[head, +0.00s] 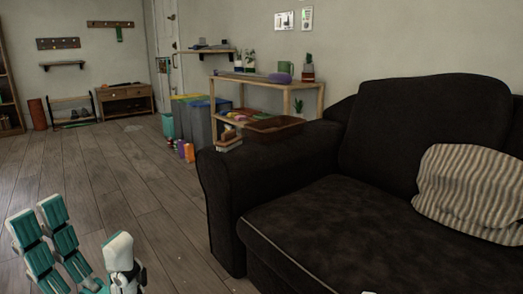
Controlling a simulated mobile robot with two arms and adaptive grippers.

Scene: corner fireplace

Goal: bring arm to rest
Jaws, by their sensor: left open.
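My left gripper (84,246) shows at the bottom left, with teal and white fingers spread apart over the wooden floor. It is open, and I see nothing between its fingers. It stands apart from the black sofa on the right. A small white piece shows at the bottom edge near the middle; I cannot tell what it is. My right gripper is not clearly in view.
A black sofa (318,219) with a striped pillow (468,190) fills the right side. A brown tray (274,126) is by its armrest. A wooden shelf (268,82), bins (197,122) and small bottles (188,152) stand behind. The wooden floor (105,180) at left is clear.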

